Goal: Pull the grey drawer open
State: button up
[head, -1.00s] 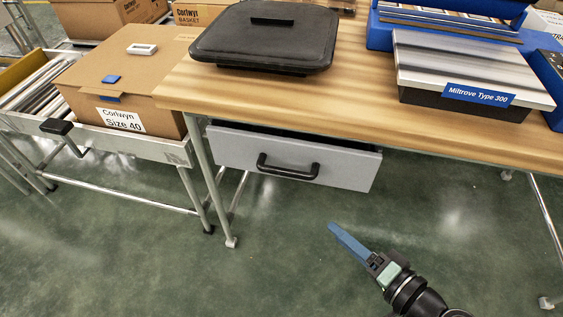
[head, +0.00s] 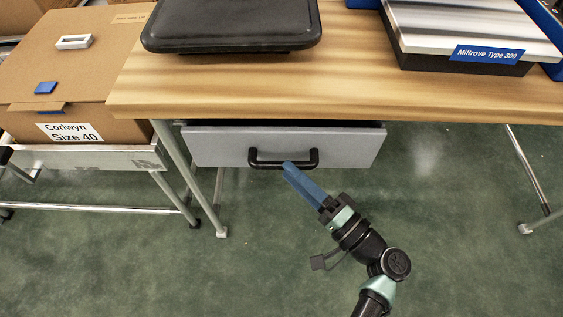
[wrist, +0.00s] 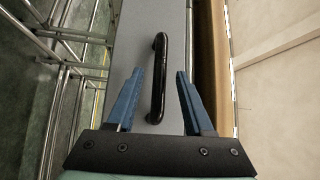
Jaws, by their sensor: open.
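The grey drawer (head: 215,148) hangs under the wooden table top, with a dark gap above its front panel. Its black bar handle (head: 268,165) is on the front, and the handle also shows in the wrist view (wrist: 158,80). My gripper (head: 289,167) is at the handle, its blue fingertips overlapping the bar's right part in the head view. In the wrist view the open fingers (wrist: 160,74) stand on either side of the handle, with space between each finger and the bar. I cannot tell how deep the bar sits between them.
The wooden table (head: 350,95) carries a black case (head: 230,25) and a Miltrove box (head: 455,35). A Corlwyn carton (head: 55,90) sits on a metal rack at left. Table legs (head: 190,180) flank the drawer. The green floor in front is clear.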

aim_at(281, 163)
jog(key=shift+x, duration=1.85)
grip_shut()
